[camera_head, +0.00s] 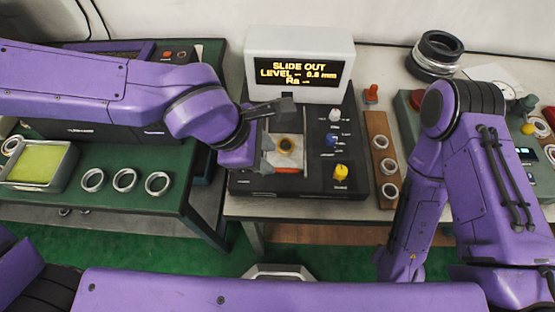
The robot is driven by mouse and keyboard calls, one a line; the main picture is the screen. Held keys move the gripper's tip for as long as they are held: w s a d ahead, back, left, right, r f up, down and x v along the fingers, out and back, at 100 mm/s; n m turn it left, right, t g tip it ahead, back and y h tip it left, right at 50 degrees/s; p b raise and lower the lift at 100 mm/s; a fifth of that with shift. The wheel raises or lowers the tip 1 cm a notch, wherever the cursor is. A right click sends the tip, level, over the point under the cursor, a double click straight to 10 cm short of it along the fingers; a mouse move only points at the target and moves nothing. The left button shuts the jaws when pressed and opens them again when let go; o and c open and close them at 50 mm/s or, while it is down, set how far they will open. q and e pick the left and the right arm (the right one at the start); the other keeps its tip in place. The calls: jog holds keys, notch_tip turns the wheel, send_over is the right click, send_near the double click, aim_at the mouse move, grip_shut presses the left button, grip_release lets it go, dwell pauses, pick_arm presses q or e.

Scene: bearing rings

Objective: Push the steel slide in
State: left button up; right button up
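The instrument's display (300,72) reads "SLIDE OUT", with a level line and "Ra --" below. My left gripper (283,108) comes in from the left, its dark finger reaching over the back of the slide area. Its wrist hides the slide's left side. I cannot tell whether it touches the slide or how far its fingers are apart. My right arm stands at the right; its gripper does not show.
White, blue and yellow knobs (341,173) stand right of the slide. A brown board with rings (376,128) lies beside the instrument. Several rings (124,180) and a tray with a yellow-green pad (62,180) are on the green left table. Black rings (437,50) are stacked at the back right.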

aim_at(283, 169)
pick_arm(q)
jog(key=b+x, duration=0.1)
jog(key=x, duration=0.6)
jog(key=shift+w, duration=0.1)
jog(key=shift+c, duration=0.3)
